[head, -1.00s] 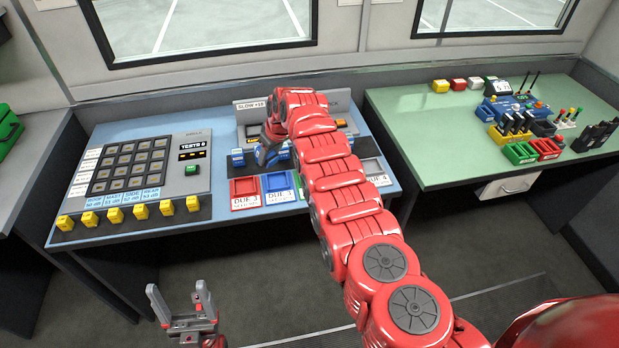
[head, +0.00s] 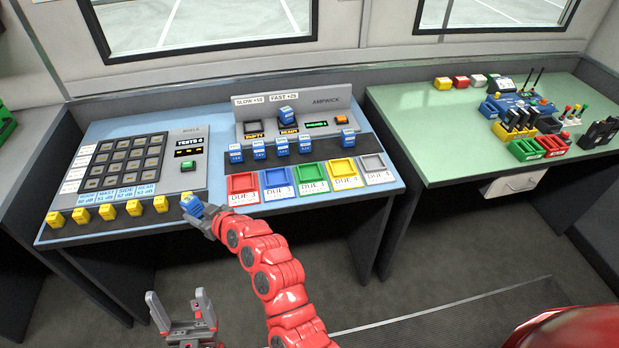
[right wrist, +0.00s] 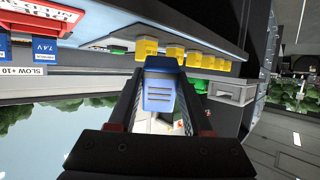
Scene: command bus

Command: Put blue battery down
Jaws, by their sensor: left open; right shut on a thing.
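My right gripper (head: 203,214) is shut on a blue battery (head: 193,206), held at the front edge of the blue desk (head: 215,222), just right of the row of yellow blocks. The battery also shows between the fingers in the right wrist view (right wrist: 159,92). Several other blue batteries (head: 259,149) stand in a row on a black strip. Another blue battery (head: 287,116) sits in the AMPWICK charger (head: 328,109), beside its READY sign. My left gripper (head: 178,318) is open and empty, low in front of the desk.
Red (head: 243,188), blue (head: 278,182), green (head: 312,177), yellow (head: 345,173) and grey (head: 373,167) trays line the desk front. A keypad panel (head: 140,165) with yellow blocks (head: 107,212) stands left. A green table (head: 425,130) with parts stands right.

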